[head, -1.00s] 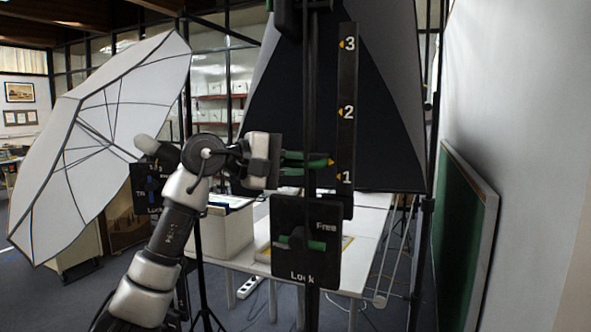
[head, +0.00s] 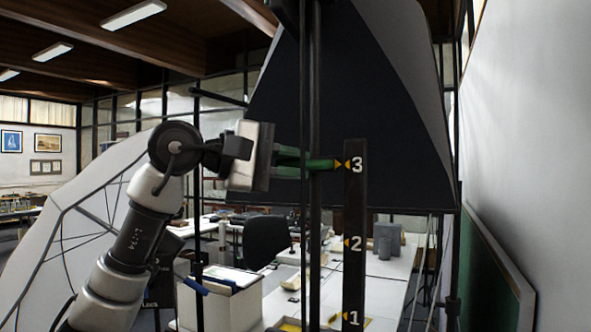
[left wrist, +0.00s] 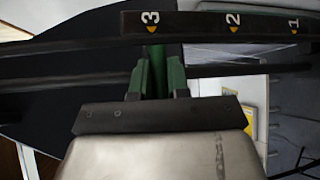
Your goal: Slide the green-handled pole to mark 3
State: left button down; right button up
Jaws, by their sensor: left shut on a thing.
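The green handle (head: 322,165) sits on the dark upright pole (head: 315,240), and its yellow pointer is level with the yellow mark at 3 on the black scale (head: 355,205). My left gripper (head: 292,163) is shut on the green handle from the left. The left wrist view shows the gripper's fingers (left wrist: 161,82) around the handle, just below the figure 3 on the scale (left wrist: 190,22). Marks 2 and 1 lie lower on the scale in the head view. My right gripper is not in view.
A large dark softbox (head: 370,90) stands behind the pole. A white umbrella (head: 75,240) is at the left. A white table (head: 385,290) is behind and below, and a green board (head: 490,270) leans against the right wall.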

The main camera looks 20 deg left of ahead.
pick_arm(q)
jog(key=shift+s+a+r, duration=0.1)
jog(key=shift+r, duration=0.35)
jog(key=c, duration=1.1)
grip_release()
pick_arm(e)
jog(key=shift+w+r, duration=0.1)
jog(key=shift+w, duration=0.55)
pick_arm(q)
jog(key=shift+s+a+f+b, duration=0.2)
jog(key=shift+s+a+b, duration=0.05)
jog(key=shift+a+b, duration=0.1)
jog(key=b+v, duration=0.3)
jog(key=v, duration=0.6)
jog(key=shift+s+a, duration=0.25)
jog(key=shift+s, duration=0.05)
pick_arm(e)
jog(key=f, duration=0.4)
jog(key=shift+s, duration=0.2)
pick_arm(q)
jog(key=shift+r, duration=0.2)
